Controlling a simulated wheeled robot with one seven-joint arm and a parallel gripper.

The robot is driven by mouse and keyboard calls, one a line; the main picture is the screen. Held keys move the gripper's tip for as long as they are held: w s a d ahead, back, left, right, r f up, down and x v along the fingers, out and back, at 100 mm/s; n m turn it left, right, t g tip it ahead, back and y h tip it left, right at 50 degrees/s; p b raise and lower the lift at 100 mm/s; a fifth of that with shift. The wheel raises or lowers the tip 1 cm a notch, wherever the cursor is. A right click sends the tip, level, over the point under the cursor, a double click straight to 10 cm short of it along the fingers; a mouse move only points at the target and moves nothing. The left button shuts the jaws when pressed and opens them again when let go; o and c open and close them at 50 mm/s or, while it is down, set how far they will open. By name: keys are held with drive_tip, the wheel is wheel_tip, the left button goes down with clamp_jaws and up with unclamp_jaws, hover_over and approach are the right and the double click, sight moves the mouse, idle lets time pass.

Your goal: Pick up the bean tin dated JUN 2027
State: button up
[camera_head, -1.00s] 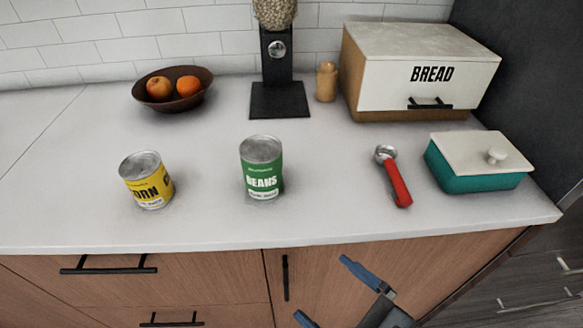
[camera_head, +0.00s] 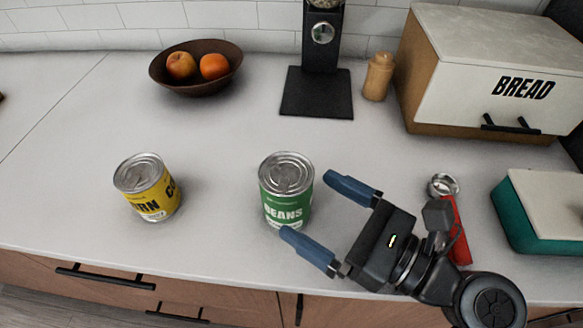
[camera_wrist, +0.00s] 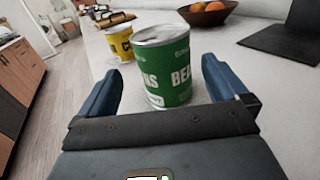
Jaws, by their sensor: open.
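A green tin labelled BEANS (camera_head: 286,192) stands upright on the counter, near its front edge. Its date print cannot be read in these frames. My gripper (camera_head: 317,212) is open and empty, just right of the tin, with its blue fingers pointing at it. One finger overlaps the tin's lower right in the head view. In the wrist view the bean tin (camera_wrist: 164,68) stands ahead between the open fingers (camera_wrist: 163,92), with a visible gap on each side. A yellow corn tin (camera_head: 148,188) stands to its left; the wrist view shows it behind (camera_wrist: 121,43).
A brown bowl (camera_head: 196,82) of fruit, a black-based dispenser (camera_head: 318,94), a wooden shaker (camera_head: 378,77) and a bread box (camera_head: 470,97) stand at the back. A red-handled tool (camera_head: 458,232) and a teal dish (camera_head: 527,224) lie right. The counter between the tins is clear.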

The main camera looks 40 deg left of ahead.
sight(277, 179)
drive_tip(key=shift+w+a, duration=0.15)
drive_tip(key=shift+a, duration=0.15)
drive_tip(key=shift+a+r, duration=0.1)
drive_tip(key=shift+a, duration=0.75)
drive_tip(key=a+p, duration=0.1)
drive_tip(key=a, duration=0.4)
drive_tip(key=shift+a, duration=0.4)
drive_tip(key=c, duration=1.2)
drive_tip(key=shift+c, duration=0.5)
